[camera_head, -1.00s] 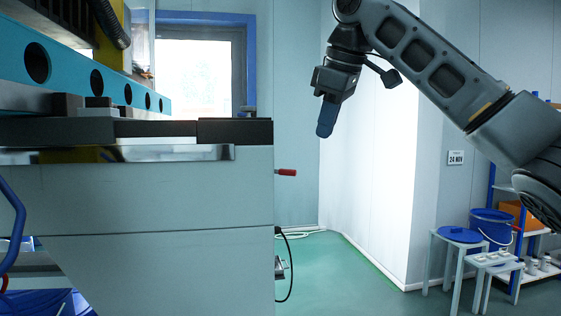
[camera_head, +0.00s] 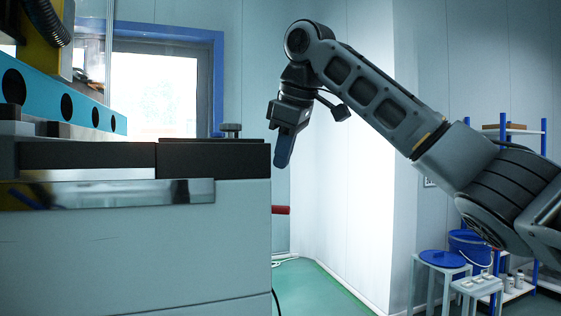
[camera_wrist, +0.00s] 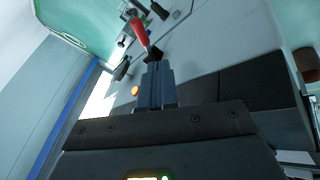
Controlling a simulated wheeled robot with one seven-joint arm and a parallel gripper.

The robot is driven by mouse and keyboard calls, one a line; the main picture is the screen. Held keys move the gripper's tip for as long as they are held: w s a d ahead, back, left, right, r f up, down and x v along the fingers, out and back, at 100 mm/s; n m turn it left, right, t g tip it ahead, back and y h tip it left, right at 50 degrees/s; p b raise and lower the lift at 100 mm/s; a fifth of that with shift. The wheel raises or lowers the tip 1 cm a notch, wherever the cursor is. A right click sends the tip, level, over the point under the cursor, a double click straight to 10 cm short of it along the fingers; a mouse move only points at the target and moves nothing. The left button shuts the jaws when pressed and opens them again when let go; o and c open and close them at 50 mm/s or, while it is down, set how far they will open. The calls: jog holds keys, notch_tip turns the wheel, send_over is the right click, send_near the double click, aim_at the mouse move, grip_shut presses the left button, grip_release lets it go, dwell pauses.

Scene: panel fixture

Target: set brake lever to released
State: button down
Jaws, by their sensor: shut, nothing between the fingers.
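A red-handled lever (camera_head: 281,210), which I take to be the brake lever, sticks out from the machine's right side in the head view. Its mount is hidden there. In the wrist view the red handle (camera_wrist: 139,32) lies beyond my fingertips, with a black part at its near end. My gripper (camera_head: 282,162) points down beside the machine's top edge, above the red handle and apart from it in the head view. Its fingers (camera_wrist: 157,76) are shut and empty. Whether they touch the black part, I cannot tell.
The grey machine body (camera_head: 130,250) with its dark top block (camera_head: 212,160) fills the left, close to my gripper. The wrist view shows an orange button (camera_wrist: 135,91) and other small controls on the panel. A blue-topped stool (camera_head: 442,259) stands at the right; floor between is clear.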

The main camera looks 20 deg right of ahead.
send_near(275, 209)
notch_tip(275, 209, down, 3)
jog(key=a, duration=0.2)
jog(key=shift+w+d+f+p, duration=0.35)
jog(key=shift+w+f, duration=0.2)
jog(key=shift+f, duration=0.05)
jog(key=shift+w+d+f+p, duration=0.3)
jog(key=shift+w+d+f, duration=0.1)
jog(key=shift+w+f, duration=0.25)
